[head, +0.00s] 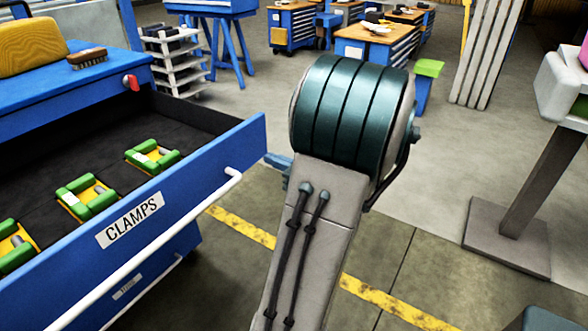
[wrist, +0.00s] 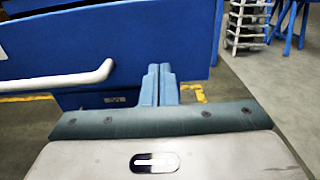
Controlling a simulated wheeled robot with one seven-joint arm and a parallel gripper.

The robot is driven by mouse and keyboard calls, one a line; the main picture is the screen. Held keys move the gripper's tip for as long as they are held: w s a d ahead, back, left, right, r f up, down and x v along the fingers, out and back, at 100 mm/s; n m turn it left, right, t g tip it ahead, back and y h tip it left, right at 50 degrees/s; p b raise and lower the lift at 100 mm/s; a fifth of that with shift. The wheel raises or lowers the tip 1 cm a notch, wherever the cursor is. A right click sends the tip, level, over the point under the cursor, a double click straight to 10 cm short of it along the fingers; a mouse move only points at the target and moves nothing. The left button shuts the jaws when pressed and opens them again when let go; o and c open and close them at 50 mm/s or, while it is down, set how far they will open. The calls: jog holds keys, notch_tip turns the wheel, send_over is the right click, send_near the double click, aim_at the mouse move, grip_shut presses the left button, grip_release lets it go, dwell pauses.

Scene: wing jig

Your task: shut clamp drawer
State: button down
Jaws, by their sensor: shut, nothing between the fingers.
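The clamp drawer (head: 188,212) is a blue drawer pulled open at the left of the head view, with a "CLAMPS" label on its front and a long white bar handle (head: 160,240). Several green and yellow clamps (head: 88,197) lie on its dark lining. My gripper (head: 275,160) is mostly hidden behind my arm in the head view, near the right end of the drawer front. In the wrist view my gripper (wrist: 161,72) has its blue fingers together and empty, in front of the drawer front (wrist: 130,40). The handle's end (wrist: 105,70) is just left of the fingers; contact cannot be told.
The blue cabinet top (head: 75,75) carries a brush (head: 87,58) and a yellow block (head: 30,45). A red knob (head: 131,83) sits at its edge. A white shelf rack (head: 175,60) stands behind. A grey stand (head: 530,200) is at the right. Floor between is open.

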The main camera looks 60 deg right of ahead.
aim_at(248, 150)
jog(key=w, duration=0.5)
jog(key=shift+w+a+b, duration=0.1)
jog(key=shift+w+b, duration=0.05)
jog(key=shift+b, duration=0.15)
